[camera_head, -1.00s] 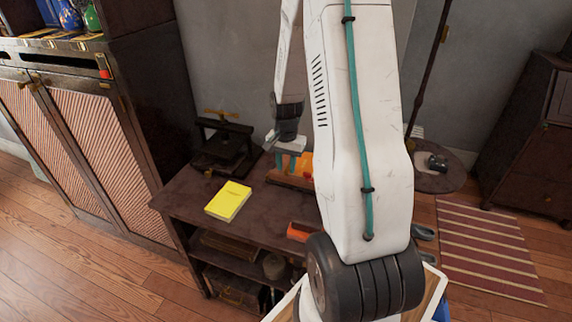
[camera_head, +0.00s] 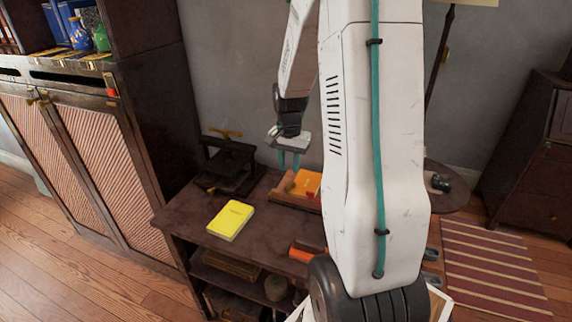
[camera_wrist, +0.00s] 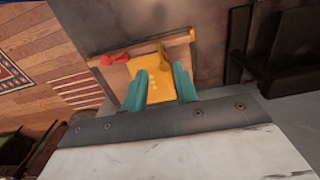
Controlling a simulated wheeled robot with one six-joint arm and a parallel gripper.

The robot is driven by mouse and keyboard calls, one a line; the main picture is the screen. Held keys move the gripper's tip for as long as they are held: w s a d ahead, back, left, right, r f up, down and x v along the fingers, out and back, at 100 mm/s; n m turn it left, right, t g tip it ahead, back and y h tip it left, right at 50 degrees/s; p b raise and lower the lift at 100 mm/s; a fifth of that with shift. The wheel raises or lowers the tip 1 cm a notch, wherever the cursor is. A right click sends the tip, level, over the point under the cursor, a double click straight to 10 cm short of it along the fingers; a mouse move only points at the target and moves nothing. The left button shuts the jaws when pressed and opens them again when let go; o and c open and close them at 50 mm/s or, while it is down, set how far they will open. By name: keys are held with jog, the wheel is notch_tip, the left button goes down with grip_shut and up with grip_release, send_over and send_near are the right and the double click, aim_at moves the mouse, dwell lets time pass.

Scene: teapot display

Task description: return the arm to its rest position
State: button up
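My gripper (camera_head: 289,159) hangs in the air above the back of the dark table (camera_head: 190,205), with its teal fingers pointing down. In the wrist view my gripper (camera_wrist: 160,72) has its two fingers apart, with nothing between them but the scene below. Beneath it is a wooden tray (camera_head: 283,195) holding an orange-yellow block or book (camera_head: 306,183). The tray (camera_wrist: 119,80) and the yellow-orange piece (camera_wrist: 158,87) also show in the wrist view, beyond the fingers. My white arm covers the table's right part.
A yellow book (camera_head: 230,219) lies on the table, with a dark press (camera_head: 227,167) behind it. An orange object (camera_head: 305,252) sits near my arm. A tall cabinet (camera_head: 150,130) stands left. A round stand (camera_head: 450,194) and striped rug (camera_head: 492,265) are right.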

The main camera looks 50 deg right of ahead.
dwell(0.3)
jog(key=shift+s+a, duration=0.15)
jog(key=shift+s, duration=0.05)
jog(key=s+a+r+n, duration=0.6)
jog(key=s+a+r, duration=0.3)
jog(key=a, duration=0.4)
jog(key=s+a+r+n+t, duration=0.1)
jog(key=s+a+r+n, duration=0.6)
jog(key=a, duration=0.6)
jog(key=s+r, duration=0.2)
jog(key=s, duration=0.1)
jog(key=shift+s+a+r+n, duration=0.2)
jog(key=shift+s+a+n, duration=0.05)
jog(key=shift+s+n, duration=0.05)
